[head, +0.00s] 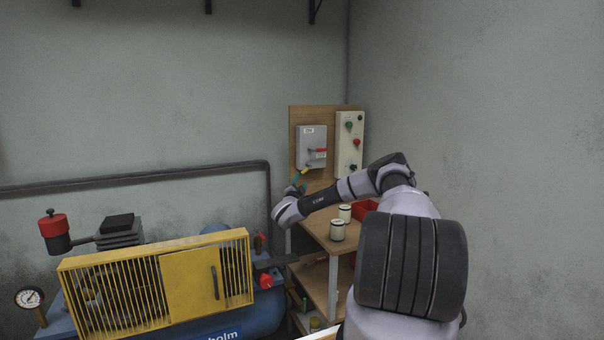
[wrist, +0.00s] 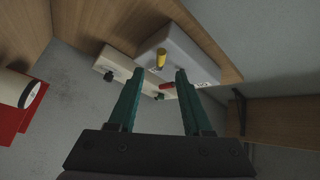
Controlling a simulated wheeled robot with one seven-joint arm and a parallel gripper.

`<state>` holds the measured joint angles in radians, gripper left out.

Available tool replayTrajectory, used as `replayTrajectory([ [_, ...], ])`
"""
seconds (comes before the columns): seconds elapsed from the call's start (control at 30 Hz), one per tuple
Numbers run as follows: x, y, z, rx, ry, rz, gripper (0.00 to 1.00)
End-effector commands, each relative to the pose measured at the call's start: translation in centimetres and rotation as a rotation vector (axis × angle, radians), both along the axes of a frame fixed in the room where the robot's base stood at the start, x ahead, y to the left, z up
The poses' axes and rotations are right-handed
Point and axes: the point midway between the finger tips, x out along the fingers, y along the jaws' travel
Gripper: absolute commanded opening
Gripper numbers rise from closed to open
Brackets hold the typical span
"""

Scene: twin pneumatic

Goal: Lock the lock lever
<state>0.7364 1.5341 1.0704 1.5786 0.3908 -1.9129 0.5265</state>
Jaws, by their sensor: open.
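A grey switch box (head: 311,140) is fixed to an upright wooden board, with a red handle (head: 318,153) on its front. A yellow lever-like piece (head: 306,170) shows at the box's lower edge. I cannot tell for sure which of the two is the lock lever. My gripper (head: 299,178) is just below the box. In the wrist view its teal fingers (wrist: 159,74) are apart with nothing held. The yellow piece (wrist: 161,59) appears between and beyond the fingertips, and the red handle (wrist: 166,86) lies in the gap farther off. Contact is not clear.
A pale control panel (head: 349,145) with buttons is right of the box. White cylinders (head: 338,230) and red bins stand on the wooden shelf (head: 322,238) below. A compressor with a yellow guard (head: 190,280) fills the lower left. Walls close off the back and right.

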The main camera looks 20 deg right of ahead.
Motion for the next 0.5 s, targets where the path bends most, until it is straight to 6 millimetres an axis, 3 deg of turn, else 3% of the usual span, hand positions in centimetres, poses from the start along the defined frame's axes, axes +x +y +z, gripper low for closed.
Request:
replayTrajectory([
  [0.3, 4.8, -3.3, 1.6, -0.003, -0.002, 0.001, 0.5],
  [0.5, 6.8, -4.7, 2.1, -0.001, -0.001, 0.001, 0.5],
])
